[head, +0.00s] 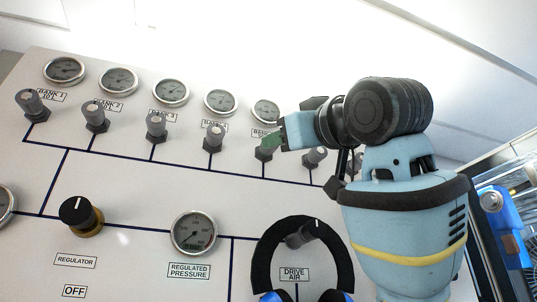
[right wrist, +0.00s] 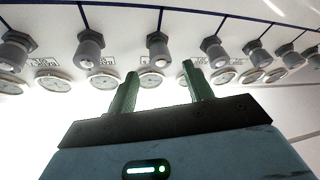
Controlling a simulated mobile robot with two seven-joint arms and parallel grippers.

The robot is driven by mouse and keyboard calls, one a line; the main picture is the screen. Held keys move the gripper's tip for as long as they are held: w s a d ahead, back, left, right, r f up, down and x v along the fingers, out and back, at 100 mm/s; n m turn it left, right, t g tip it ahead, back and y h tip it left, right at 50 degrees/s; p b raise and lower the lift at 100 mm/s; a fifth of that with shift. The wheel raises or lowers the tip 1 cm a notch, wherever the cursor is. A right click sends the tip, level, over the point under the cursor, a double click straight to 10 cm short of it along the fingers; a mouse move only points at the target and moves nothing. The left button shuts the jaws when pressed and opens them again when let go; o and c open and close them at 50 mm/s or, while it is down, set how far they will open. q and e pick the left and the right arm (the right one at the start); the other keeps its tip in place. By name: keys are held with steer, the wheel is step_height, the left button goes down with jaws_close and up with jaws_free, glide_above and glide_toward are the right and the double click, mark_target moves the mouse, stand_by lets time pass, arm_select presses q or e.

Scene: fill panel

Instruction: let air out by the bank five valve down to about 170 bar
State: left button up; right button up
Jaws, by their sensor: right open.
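The bank five valve (head: 264,155) is a grey knob on a dark base in the top row of the white panel. Its gauge (head: 266,111) is just above it; the needle is too small to read. My right gripper (head: 272,141) is at this valve, its green fingers partly covering the knob and its label. In the right wrist view the fingers (right wrist: 159,72) are open, with a knob (right wrist: 158,48) beyond and between their tips. I cannot tell whether they touch it. My left gripper is not in view.
The bank four valve (head: 214,136) stands close to the left, and another valve (head: 315,157) close to the right under my arm. Below are a regulator knob (head: 78,214), a regulated pressure gauge (head: 194,233) and a black headset (head: 262,255) around the drive air knob (head: 302,236).

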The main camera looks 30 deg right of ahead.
mark_target(269, 151)
steer(key=shift+x, duration=3.65)
steer(key=shift+r, duration=0.1)
steer(key=c, duration=1)
